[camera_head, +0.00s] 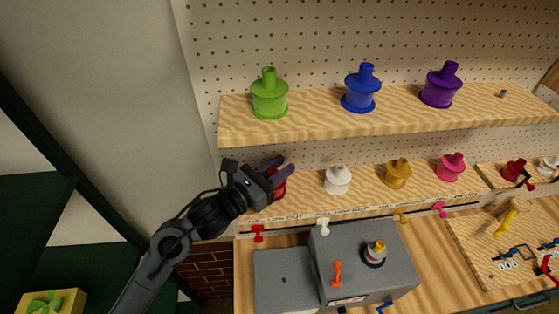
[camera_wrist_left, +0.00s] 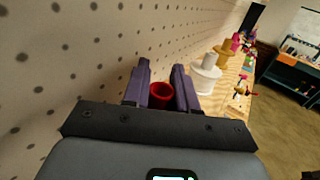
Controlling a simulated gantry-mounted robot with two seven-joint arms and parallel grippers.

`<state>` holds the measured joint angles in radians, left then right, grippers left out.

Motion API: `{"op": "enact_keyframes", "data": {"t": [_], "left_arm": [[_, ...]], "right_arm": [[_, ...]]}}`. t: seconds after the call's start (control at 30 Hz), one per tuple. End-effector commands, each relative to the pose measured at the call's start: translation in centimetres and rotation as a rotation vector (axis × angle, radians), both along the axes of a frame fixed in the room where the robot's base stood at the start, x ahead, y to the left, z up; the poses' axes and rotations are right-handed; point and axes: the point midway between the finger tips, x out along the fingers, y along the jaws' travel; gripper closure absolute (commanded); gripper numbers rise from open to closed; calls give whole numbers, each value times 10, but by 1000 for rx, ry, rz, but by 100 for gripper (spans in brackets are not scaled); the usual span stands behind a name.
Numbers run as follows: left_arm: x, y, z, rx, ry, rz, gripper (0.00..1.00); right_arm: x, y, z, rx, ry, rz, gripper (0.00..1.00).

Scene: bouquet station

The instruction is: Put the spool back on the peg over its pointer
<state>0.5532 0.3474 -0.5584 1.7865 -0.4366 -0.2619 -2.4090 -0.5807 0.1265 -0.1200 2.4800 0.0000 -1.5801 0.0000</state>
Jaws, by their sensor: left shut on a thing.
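A red spool (camera_head: 279,190) is at the left end of the lower wooden shelf, partly hidden by my left gripper (camera_head: 278,171). In the left wrist view, the red spool (camera_wrist_left: 161,95) shows its round hollow top between the purple fingers of my left gripper (camera_wrist_left: 160,84), which is shut on it. A red pointer (camera_head: 258,234) hangs on the strip below the left end of that shelf. Whether the spool sits around a peg is hidden. My right gripper is not in view.
White (camera_head: 338,180), gold (camera_head: 397,173) and pink (camera_head: 451,167) spools stand rightward along the lower shelf. Green (camera_head: 269,97), blue (camera_head: 361,91) and purple (camera_head: 441,86) spools stand on the upper shelf above. A pegboard wall (camera_head: 330,40) is behind. A grey box (camera_head: 360,250) stands below.

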Motion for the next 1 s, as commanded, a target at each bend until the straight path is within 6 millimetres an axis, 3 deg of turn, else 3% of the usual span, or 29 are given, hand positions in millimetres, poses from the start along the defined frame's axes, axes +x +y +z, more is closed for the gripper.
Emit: {"op": "enact_keyframes", "data": {"t": [0.57, 0.6, 0.73, 1.0], "left_arm": [[0, 0, -9, -1, -2, 2, 100], [0, 0, -8, 0, -1, 2, 70], [0, 0, -8, 0, 0, 1, 50], [0, 0, -9, 2, 1, 0, 48]], "right_arm": [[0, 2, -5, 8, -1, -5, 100], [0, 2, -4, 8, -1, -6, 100], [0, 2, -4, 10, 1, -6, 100], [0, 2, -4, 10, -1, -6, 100]]}}
